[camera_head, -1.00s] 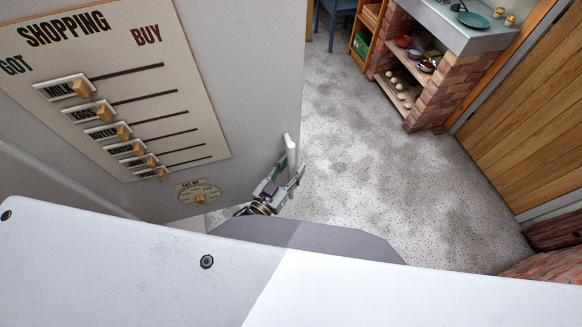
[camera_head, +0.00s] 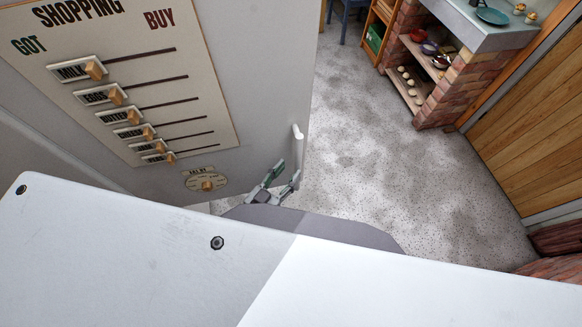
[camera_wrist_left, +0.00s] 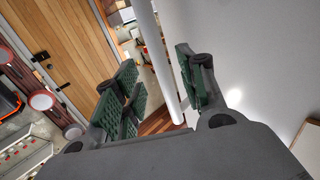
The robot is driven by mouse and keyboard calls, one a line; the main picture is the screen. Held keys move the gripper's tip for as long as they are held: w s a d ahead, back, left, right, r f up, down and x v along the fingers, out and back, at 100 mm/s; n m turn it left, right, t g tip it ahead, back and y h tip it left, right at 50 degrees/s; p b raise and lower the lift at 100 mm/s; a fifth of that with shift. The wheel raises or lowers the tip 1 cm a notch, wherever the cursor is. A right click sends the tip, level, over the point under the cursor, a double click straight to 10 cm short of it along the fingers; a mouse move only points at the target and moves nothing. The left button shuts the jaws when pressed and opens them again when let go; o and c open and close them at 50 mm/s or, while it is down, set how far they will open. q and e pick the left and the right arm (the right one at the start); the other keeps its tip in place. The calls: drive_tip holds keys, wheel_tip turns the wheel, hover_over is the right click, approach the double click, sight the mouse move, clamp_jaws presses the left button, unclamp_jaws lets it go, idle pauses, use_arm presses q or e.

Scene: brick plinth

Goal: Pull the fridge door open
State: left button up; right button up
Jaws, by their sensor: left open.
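The fridge door (camera_head: 255,75) is a pale grey panel filling the upper left of the head view. Its white vertical bar handle (camera_head: 298,147) is near the door's right edge. My left gripper (camera_head: 287,171) is open, just below the handle in the head view. In the left wrist view the handle (camera_wrist_left: 158,55) runs between the spread green-padded fingers (camera_wrist_left: 157,62), with gaps on both sides. No grip on it shows. My right gripper is not in view.
A shopping board (camera_head: 210,110) with wooden sliders and a small dial plate (camera_head: 207,185) are on the door. Speckled floor (camera_head: 370,150) is clear to the right. A brick shelf unit (camera_head: 455,85) and a wooden door (camera_head: 535,125) stand beyond it.

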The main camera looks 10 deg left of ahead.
use_arm(q)
drive_tip(key=shift+v, duration=2.95)
